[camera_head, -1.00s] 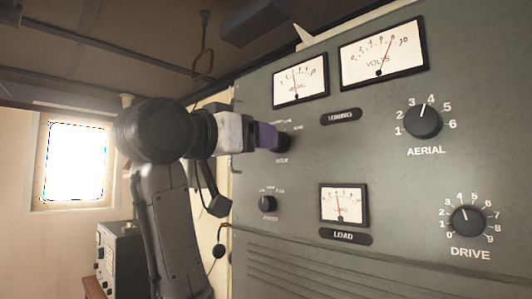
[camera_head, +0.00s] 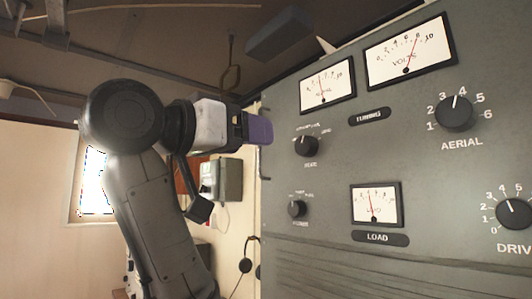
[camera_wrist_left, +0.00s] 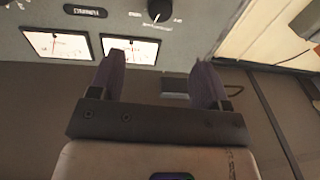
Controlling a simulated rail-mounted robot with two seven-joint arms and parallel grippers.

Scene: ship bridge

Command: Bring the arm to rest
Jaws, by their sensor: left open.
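My left arm comes in from the left in the head view. Its gripper (camera_head: 260,129) has purple fingers and is just left of the upper small black knob (camera_head: 306,145), apart from it in the picture. In the left wrist view the gripper (camera_wrist_left: 164,82) has its two fingers spread, with nothing between them. The same knob shows beyond the fingers in that view (camera_wrist_left: 160,10). My right gripper is not in view.
The grey radio panel (camera_head: 330,230) fills the right side, with dial meters (camera_head: 410,55), a lower small knob (camera_head: 297,208), an AERIAL knob (camera_head: 455,113) and a DRIVE knob (camera_head: 513,213). A bright window (camera_head: 97,180) is behind my arm. A grey wall box (camera_head: 228,180) hangs left of the panel.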

